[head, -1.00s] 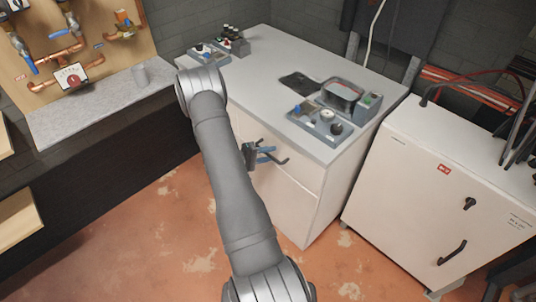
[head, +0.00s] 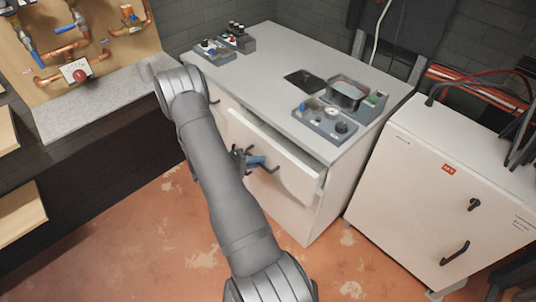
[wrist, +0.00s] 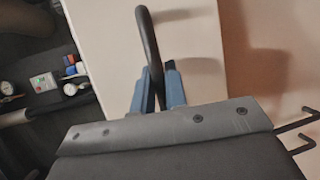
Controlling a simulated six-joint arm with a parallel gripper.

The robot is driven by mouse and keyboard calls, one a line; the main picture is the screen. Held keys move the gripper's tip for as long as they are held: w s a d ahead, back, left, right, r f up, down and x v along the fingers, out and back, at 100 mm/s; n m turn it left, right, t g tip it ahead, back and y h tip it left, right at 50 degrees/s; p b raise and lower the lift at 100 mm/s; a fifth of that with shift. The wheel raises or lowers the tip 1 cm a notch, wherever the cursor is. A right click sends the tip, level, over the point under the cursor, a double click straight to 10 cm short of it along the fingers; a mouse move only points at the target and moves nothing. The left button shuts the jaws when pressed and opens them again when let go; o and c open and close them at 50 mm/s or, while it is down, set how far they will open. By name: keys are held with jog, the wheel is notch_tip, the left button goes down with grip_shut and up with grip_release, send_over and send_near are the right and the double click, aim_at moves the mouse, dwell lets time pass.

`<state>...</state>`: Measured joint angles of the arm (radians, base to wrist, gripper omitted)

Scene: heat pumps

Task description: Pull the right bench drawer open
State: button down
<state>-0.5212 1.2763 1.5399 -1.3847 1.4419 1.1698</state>
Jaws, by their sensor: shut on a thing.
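The right bench drawer (head: 290,160) stands partly open, its white front pulled out from the white bench below the grey top. Its dark bar handle (head: 270,169) also shows in the wrist view (wrist: 148,35). My gripper (head: 260,161) is at the handle, with my arm reaching in from the front. In the wrist view the blue fingers of my gripper (wrist: 158,88) are shut around the handle's end. The inside of the drawer is mostly hidden in the head view.
A white cabinet (head: 440,190) stands close on the right. The floor (head: 190,230) before the drawer is clear.

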jog(key=s+a, duration=1.7)
jog(key=shift+s+a, duration=0.15)
jog(key=shift+a, duration=0.05)
jog(key=c, duration=1.5)
grip_release()
jog(key=shift+o, duration=0.2)
jog(key=v, duration=1.7)
jog(key=shift+a, duration=0.2)
jog(key=shift+d, duration=0.1)
jog(key=x, duration=1.7)
jog(key=shift+d, duration=0.15)
